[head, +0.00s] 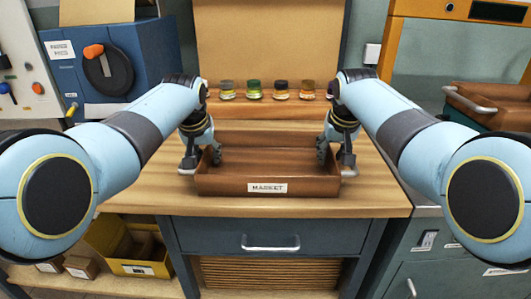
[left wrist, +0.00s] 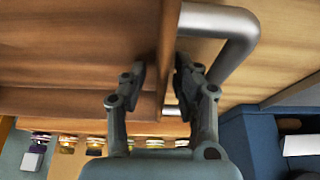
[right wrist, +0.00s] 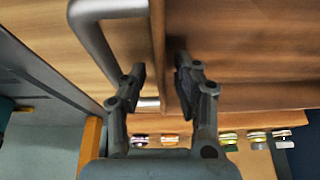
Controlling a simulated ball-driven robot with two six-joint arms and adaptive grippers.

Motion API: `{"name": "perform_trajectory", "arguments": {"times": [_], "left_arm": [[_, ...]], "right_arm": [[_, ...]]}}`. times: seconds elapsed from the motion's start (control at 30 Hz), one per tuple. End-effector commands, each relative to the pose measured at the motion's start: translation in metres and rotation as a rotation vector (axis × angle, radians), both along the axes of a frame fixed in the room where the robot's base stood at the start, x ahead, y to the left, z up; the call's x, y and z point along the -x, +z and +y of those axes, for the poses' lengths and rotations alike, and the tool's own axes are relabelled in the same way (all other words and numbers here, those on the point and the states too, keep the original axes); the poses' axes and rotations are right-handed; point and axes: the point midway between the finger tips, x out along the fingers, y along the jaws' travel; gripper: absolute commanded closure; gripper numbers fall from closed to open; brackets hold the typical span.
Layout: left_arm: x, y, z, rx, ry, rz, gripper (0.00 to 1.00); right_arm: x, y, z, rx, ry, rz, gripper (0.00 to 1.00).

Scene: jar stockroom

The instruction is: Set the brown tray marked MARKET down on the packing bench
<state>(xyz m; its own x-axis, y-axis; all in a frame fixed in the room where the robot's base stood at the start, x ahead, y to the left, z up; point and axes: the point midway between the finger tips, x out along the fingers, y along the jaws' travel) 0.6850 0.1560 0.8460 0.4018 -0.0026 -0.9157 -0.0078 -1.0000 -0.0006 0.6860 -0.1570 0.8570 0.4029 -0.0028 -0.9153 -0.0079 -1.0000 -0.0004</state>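The brown tray (head: 220,186) with a white MARKET label on its front wall sits level on the wooden top of the packing bench (head: 378,188), apparently resting on it. It looks empty. My left gripper (head: 200,160) is at its left end and my right gripper (head: 335,155) at its right end. In the left wrist view the fingers (left wrist: 158,80) stand apart on either side of the tray's end wall (left wrist: 170,40), with a gap showing. In the right wrist view the fingers (right wrist: 160,78) likewise straddle the wall (right wrist: 158,35). Silver handles (left wrist: 238,35) (right wrist: 92,35) are outside the walls.
Several small jars (head: 254,90) stand in a row behind the tray, at the back of the bench. A blue machine (head: 130,55) with a dial is at the left. Another brown tray (head: 500,115) is at the right. Bare bench top lies on both sides of the MARKET tray.

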Motion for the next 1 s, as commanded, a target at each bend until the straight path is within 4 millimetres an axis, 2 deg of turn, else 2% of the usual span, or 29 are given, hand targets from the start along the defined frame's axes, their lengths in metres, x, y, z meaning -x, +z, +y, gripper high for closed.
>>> {"name": "perform_trajectory", "arguments": {"times": [0.17,0.6,0.83,1.0], "left_arm": [[0.007,0.017,0.0,0.0,0.0,-0.005,0.7],[0.041,0.094,0.0,0.001,0.001,-0.005,0.7],[0.047,0.107,0.0,0.001,0.0,-0.001,0.7],[0.047,0.107,0.0,0.001,0.0,-0.001,0.7]], "right_arm": [[0.0,0.0,0.0,0.0,0.0,0.0,0.7],[0.0,0.0,0.0,0.0,0.0,0.0,0.7],[0.001,0.003,0.0,0.0,0.0,-0.001,0.7],[0.008,0.02,0.0,0.0,-0.001,-0.003,0.7]]}}
